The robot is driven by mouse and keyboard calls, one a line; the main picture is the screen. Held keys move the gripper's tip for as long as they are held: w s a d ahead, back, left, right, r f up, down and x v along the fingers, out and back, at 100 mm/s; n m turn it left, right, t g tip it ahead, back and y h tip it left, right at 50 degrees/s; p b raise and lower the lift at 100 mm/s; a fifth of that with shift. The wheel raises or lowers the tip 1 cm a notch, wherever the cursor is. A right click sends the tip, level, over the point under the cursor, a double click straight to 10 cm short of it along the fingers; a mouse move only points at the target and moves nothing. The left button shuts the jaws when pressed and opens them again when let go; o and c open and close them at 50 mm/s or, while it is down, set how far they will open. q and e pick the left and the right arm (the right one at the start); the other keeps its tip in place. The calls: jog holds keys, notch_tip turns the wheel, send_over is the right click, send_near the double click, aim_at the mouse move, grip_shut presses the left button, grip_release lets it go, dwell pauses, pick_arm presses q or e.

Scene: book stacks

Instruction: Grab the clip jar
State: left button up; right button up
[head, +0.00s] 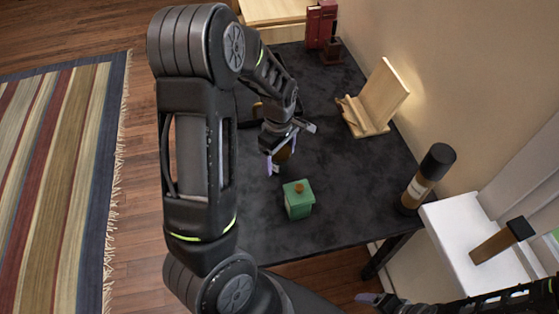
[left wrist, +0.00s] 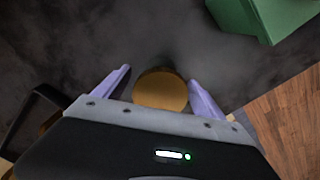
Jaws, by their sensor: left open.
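A round brown jar top (left wrist: 160,91), which I take to be the clip jar, lies between the two fingers of my left gripper (left wrist: 159,76) in the left wrist view. A gap shows on each side of it. In the head view the left gripper (head: 287,147) is open, low over the dark desk, and the brown jar (head: 284,153) shows partly between its fingers. The jar's lower part is hidden. My right gripper (head: 372,298) shows only partly at the bottom edge; its opening is unclear.
A green lidded box (head: 298,203) stands nearby on the dark desk (head: 340,215). A wooden stand (head: 380,100), a brown bottle with a black cap (head: 425,180) and red books (head: 320,25) line the wall side. A black item (left wrist: 35,108) lies at lower left in the wrist view.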

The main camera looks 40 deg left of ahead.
pick_arm(q)
jog(key=shift+c, duration=0.2)
jog(key=c, duration=1.5)
